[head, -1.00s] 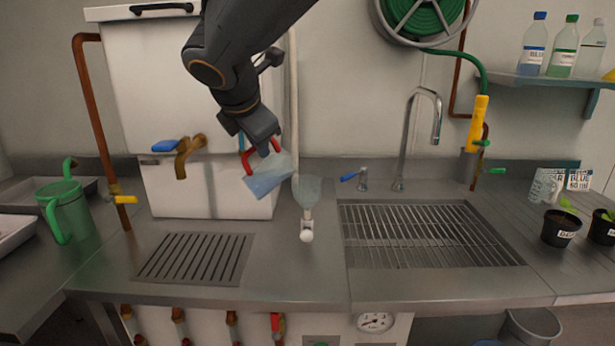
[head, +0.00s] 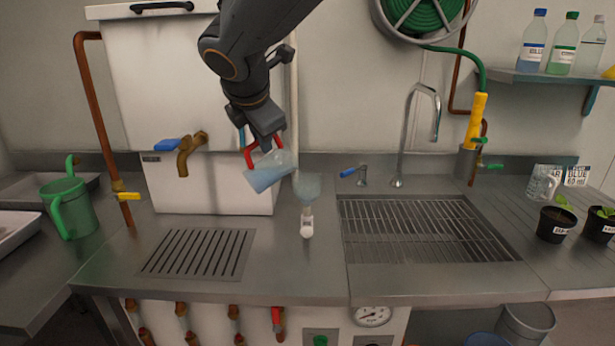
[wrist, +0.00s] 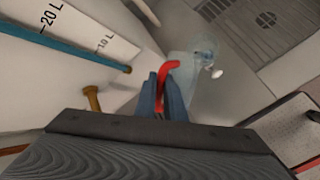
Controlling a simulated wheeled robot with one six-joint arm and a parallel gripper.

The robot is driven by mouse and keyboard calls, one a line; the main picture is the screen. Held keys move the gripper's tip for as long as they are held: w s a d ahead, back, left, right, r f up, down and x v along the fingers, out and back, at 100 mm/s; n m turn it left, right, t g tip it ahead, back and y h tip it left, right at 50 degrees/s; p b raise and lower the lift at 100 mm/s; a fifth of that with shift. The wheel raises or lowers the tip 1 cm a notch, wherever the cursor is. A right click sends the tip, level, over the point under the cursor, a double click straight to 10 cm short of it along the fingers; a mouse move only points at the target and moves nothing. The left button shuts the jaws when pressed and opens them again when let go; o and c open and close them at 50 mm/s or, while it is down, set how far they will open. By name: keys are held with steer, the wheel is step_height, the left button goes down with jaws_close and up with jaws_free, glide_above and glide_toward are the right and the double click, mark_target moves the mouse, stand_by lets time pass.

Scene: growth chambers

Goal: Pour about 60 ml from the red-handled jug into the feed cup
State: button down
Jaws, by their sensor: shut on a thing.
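My gripper (head: 268,138) is shut on the red handle of the clear jug (head: 268,173) and holds it above the counter. The jug is tilted and holds pale blue liquid. A clear tapered cup (head: 307,188), seemingly the feed cup, stands just right of the jug, with a white ball-like part at its front. The jug's right end is close to the cup's upper edge; I cannot make out a stream or the cup's level. In the wrist view the fingers (wrist: 167,88) grip the red handle (wrist: 164,75), with the clear jug (wrist: 184,66) beyond, partly hidden.
A white tank (head: 165,95) with a brass tap (head: 188,152) stands behind the jug. A slotted drain (head: 198,253) lies front left, a sink grate (head: 425,230) right. A green jug (head: 68,208) stands left; a clear measuring jug (head: 543,183) and potted seedlings (head: 556,224) stand right.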

mark_target(247, 159)
steer(key=shift+w+d+r+g+y+p, duration=0.3)
steer(key=shift+d+r+y+p, duration=0.15)
steer(key=shift+p, duration=0.95)
steer(key=shift+w+d+r+m+p, duration=0.1)
steer(key=shift+d+r+m+p, duration=0.15)
steer(key=shift+p, duration=0.7)
